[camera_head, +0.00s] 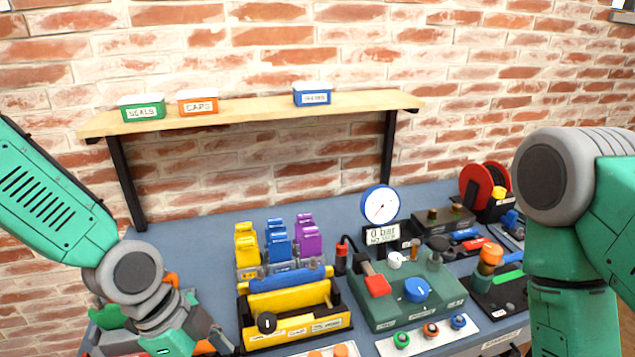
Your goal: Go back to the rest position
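My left arm comes in from the left edge and bends down at the wrist. My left gripper (190,338) is low at the left, over the front left of the blue-grey bench (185,243), partly cut off by the bottom edge. Its fingertips do not show clearly, so I cannot tell whether it is open or holds anything. Part of an orange and green thing shows behind the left wrist, mostly hidden. My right arm fills the right edge and runs down out of the picture. Its gripper is not in view.
A wooden shelf (250,113) on black brackets carries green, orange and blue boxes. On the bench are a yellow tray (295,326), coloured clamps, a green test unit (408,303), a round gauge (381,205) reading 0 bar, and a red reel (484,185). The back left of the bench is bare.

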